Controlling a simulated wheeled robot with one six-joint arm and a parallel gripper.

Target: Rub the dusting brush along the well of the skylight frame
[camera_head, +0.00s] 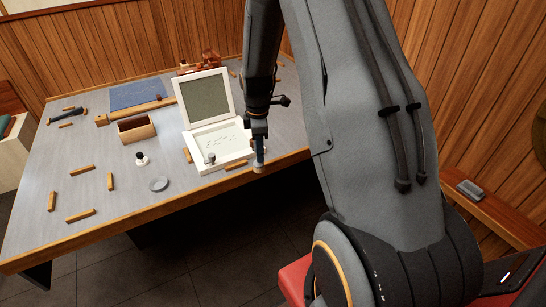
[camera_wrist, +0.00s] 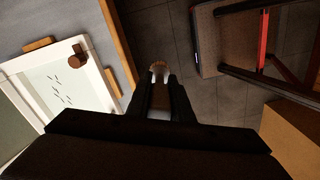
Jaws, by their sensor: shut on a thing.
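My gripper (camera_head: 258,136) is shut on the dusting brush (camera_head: 258,166), which hangs down near the table's front edge, to the right of the skylight frame. In the wrist view the brush's brown tip (camera_wrist: 159,66) shows beyond my dark fingers (camera_wrist: 160,90), over the floor side of the table edge. The white skylight frame (camera_head: 195,152) lies on the table with its lid (camera_head: 206,95) raised, holding a grey-green pane. Several dark specks lie in its pale well, also seen in the wrist view (camera_wrist: 62,88). The brush appears apart from the frame.
A small round-headed knob (camera_head: 210,158) stands at the frame's front left; it looks brown in the wrist view (camera_wrist: 77,56). A wooden box (camera_head: 136,128), a grey disc (camera_head: 158,184), a blue mat (camera_head: 138,93) and several wood blocks lie on the grey table (camera_head: 130,205).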

